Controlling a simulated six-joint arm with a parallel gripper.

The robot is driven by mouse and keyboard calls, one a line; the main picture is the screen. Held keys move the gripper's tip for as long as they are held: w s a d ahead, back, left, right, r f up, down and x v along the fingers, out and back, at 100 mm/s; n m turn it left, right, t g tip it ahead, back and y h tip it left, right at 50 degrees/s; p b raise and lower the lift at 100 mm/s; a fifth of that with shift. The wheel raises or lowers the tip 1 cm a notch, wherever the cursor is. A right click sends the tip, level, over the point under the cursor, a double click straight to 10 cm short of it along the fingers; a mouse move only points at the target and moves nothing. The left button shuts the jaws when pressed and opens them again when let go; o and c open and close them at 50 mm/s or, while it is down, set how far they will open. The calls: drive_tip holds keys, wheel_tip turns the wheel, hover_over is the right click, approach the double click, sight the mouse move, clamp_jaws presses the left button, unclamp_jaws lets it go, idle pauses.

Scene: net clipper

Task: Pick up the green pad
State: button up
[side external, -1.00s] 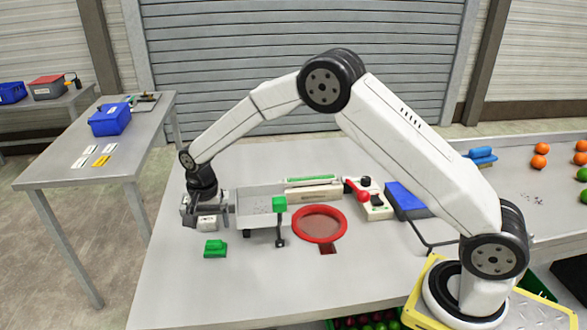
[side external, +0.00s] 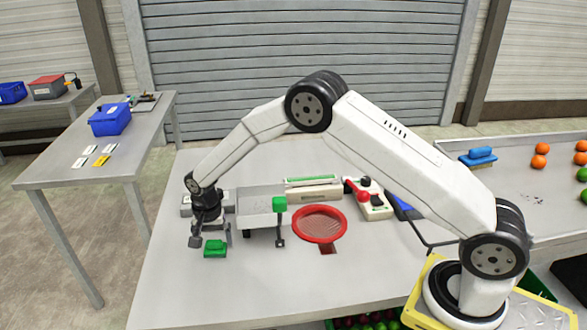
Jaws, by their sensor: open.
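The green pad (side external: 215,249) lies on the metal table (side external: 185,290), near its left edge, in front of the grey clipper device (side external: 262,203). It is a small flat block with a raised part on top. My gripper (side external: 211,240) points down at the pad, with one finger to its left and the other to its right. The fingers are apart and the pad still rests on the table. I cannot tell whether either finger touches it.
A red-rimmed round net (side external: 320,239) lies right of the clipper device. Behind are a long device with a green strip (side external: 313,186) and a box with a red lever (side external: 372,200). A blue-handled brush (side external: 480,157) is at the right. The table's front left is clear.

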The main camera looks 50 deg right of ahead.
drive_tip(key=shift+f, duration=0.8)
drive_tip(key=c, duration=1)
drive_tip(key=shift+r, duration=0.1)
drive_tip(key=shift+r, duration=0.7)
drive_tip(key=s+d+r, duration=0.1)
drive_tip(key=s+r, duration=1)
drive_tip(key=s, duration=0.3)
drive_tip(key=shift+d+r, duration=0.2)
drive_tip(key=shift+d, duration=0.15)
